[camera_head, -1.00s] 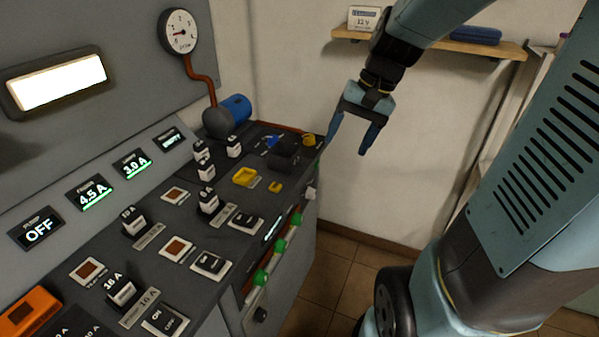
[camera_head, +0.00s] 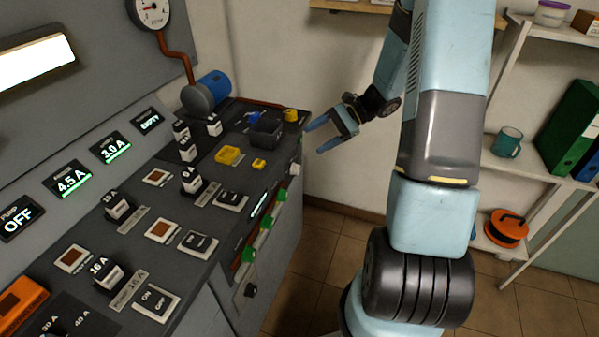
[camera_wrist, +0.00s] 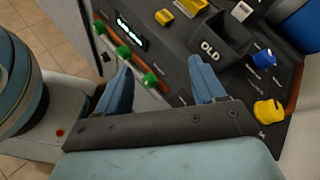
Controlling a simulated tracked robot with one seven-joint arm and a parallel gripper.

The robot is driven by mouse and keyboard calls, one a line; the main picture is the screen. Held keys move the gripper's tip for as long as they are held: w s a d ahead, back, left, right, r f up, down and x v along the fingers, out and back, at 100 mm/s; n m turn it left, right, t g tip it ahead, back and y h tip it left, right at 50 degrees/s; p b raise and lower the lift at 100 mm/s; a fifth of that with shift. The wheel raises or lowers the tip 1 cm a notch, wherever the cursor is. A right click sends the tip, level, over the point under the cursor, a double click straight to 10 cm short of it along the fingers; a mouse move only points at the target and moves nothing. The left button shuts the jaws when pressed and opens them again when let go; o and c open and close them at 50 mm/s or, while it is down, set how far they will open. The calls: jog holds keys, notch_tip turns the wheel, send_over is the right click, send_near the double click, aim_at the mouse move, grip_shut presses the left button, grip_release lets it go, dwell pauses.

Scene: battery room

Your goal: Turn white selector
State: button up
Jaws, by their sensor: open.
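The white selector (camera_head: 294,169) appears to be the small white knob on the console's front face, at the far end of a row of green knobs (camera_head: 265,222). My gripper (camera_head: 314,138) is open and empty, up and right of the white knob, just off the console's far right corner. In the wrist view my open gripper (camera_wrist: 161,66) has its two blue fingers spread over the console's front edge, with the green knobs (camera_wrist: 151,80) between and beside them. I cannot make out the white knob there; the gripper may hide it.
The console top (camera_head: 140,240) carries several black-and-white switches, a yellow block (camera_head: 228,155), a dark open box (camera_head: 266,132) and a yellow knob (camera_head: 291,115). A blue cylinder (camera_head: 214,84) stands behind. Shelves with a teal mug (camera_head: 508,142) are at right. Floor beside the console is clear.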

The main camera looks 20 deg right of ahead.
jog(key=w+d+f+m+t+y, duration=0.35)
jog(key=f+m, duration=0.25)
jog(key=f, duration=0.5)
jog(key=m+t+h, duration=0.1)
jog(key=m+t, duration=0.6)
send_near(299, 170)
jog(key=x, duration=0.9)
jog(key=shift+w+a+f, duration=0.1)
jog(key=shift+w+f, duration=0.25)
jog(key=shift+c, duration=0.5)
jog(key=c, duration=1)
jog(key=shift+o, duration=0.2)
